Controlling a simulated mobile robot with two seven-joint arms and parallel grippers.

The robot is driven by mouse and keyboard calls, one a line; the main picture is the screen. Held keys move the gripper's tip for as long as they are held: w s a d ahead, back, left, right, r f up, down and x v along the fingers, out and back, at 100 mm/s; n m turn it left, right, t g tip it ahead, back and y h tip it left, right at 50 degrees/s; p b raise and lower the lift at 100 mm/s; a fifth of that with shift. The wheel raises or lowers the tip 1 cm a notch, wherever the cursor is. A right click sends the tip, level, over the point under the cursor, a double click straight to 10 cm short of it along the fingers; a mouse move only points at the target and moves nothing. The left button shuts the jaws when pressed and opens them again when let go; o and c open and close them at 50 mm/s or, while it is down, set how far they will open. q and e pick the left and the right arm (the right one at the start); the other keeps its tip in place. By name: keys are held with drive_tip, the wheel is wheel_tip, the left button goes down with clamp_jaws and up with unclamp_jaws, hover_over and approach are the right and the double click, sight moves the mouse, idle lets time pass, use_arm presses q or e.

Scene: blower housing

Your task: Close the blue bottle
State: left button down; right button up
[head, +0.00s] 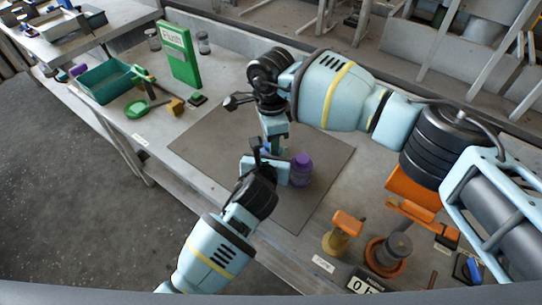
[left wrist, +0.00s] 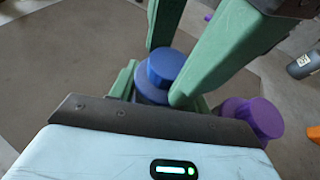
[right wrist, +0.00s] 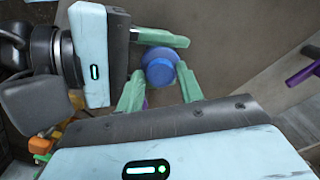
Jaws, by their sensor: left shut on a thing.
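The blue bottle (left wrist: 148,95) stands upright on the dark mat (head: 215,150), with a round blue cap (left wrist: 167,65) on top; I cannot tell how tightly it sits. The cap also shows in the right wrist view (right wrist: 160,72). My left gripper (left wrist: 155,92) is shut on the bottle's body from the side. My right gripper (right wrist: 160,70) is above, pointing down, its green fingers apart on either side of the cap; a narrow gap seems to show. In the head view the grippers mostly hide the bottle.
A purple bottle (head: 301,170) stands close beside the grippers, to their right. A green sign box (head: 180,55) and a teal bin (head: 107,82) are at the back left. Orange and dark parts (head: 388,252) stand at the front right. The mat's left part is clear.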

drive_tip(key=shift+o, duration=1.3)
drive_tip(key=shift+r, duration=2.3)
drive_tip(key=shift+c, duration=0.3)
drive_tip(key=shift+r+n, duration=1.7)
drive_tip(key=shift+r, duration=0.05)
drive_tip(key=shift+f, duration=0.15)
drive_tip(key=shift+f, duration=3.9)
